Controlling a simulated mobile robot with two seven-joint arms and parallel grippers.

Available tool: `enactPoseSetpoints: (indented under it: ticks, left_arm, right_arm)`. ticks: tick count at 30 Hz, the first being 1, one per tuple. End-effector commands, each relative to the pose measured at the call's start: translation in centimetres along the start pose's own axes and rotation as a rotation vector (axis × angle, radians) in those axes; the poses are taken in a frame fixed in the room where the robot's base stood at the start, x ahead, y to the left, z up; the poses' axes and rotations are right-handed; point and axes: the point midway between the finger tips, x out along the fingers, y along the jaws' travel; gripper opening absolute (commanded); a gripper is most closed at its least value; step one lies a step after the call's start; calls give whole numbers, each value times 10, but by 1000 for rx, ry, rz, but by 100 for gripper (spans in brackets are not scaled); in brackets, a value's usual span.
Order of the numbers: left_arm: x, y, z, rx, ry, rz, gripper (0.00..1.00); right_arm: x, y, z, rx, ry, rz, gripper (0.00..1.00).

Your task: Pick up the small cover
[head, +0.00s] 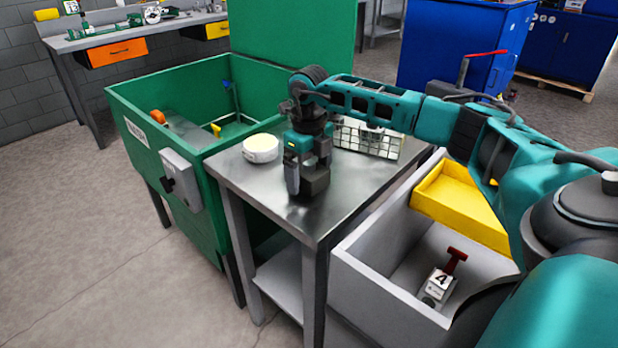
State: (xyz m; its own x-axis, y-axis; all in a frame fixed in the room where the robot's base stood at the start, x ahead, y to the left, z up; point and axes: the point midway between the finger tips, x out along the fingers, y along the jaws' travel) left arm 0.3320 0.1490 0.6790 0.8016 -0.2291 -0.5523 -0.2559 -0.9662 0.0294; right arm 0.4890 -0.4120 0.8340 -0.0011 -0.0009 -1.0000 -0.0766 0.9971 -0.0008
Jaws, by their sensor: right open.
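A small round white piece with a pale yellow top (261,149) lies on the steel table (345,197), near its left edge. It is the thing that looks most like the small cover, but I cannot tell for sure. My right gripper (307,188) points down over the table, just right of the round piece and apart from it. It is open, and I see nothing held in it. The gripper hides part of the tabletop. My left gripper is out of view.
A wire basket (372,140) stands behind my gripper. A green wash tub (157,95) adjoins the table on the left. At right, a grey bin (375,287) holds a yellow tray (463,200) and a red-handled block marked 4 (440,283). The table's front is clear.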

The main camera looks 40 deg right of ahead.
Motion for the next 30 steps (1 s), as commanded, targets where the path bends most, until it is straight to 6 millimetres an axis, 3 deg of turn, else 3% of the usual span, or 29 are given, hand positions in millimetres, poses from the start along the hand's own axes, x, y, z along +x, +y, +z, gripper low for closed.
enactPoseSetpoints:
  ticks: [5, 27, 30]
  left_arm:
    - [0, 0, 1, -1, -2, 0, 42]
    - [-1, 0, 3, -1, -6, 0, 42]
    - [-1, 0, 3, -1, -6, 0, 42]
  right_arm:
    - [0, 0, 0, 0, 0, 0, 94]
    - [-1, 0, 0, 1, -1, 1, 23]
    - [-2, 0, 1, 1, -3, 1, 23]
